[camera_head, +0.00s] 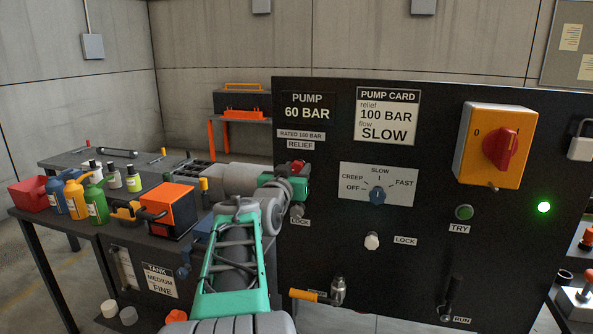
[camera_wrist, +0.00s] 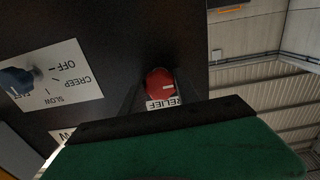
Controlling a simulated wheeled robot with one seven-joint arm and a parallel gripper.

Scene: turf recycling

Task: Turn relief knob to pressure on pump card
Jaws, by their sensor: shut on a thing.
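The red relief knob (camera_head: 301,168) is on the black panel under the RELIEF label, and it shows in the wrist view (camera_wrist: 159,82) with a pale pointer mark. My gripper (camera_head: 293,182) is at the knob and shut on it; my arm partly hides the knob in the head view. The pump card (camera_head: 388,115) reads relief 100 BAR, flow SLOW. The pump display (camera_head: 307,107) reads 60 BAR, with RATED 160 BAR below. A lock knob (camera_head: 297,212) sits below my gripper.
A blue flow knob (camera_head: 377,195) sits on the OFF, CREEP, SLOW, FAST plate. A second, white lock knob (camera_head: 372,241), a TRY button (camera_head: 464,212) and an orange-handled valve (camera_head: 305,295) stick out nearby. A bench (camera_head: 95,230) with bottles stands left.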

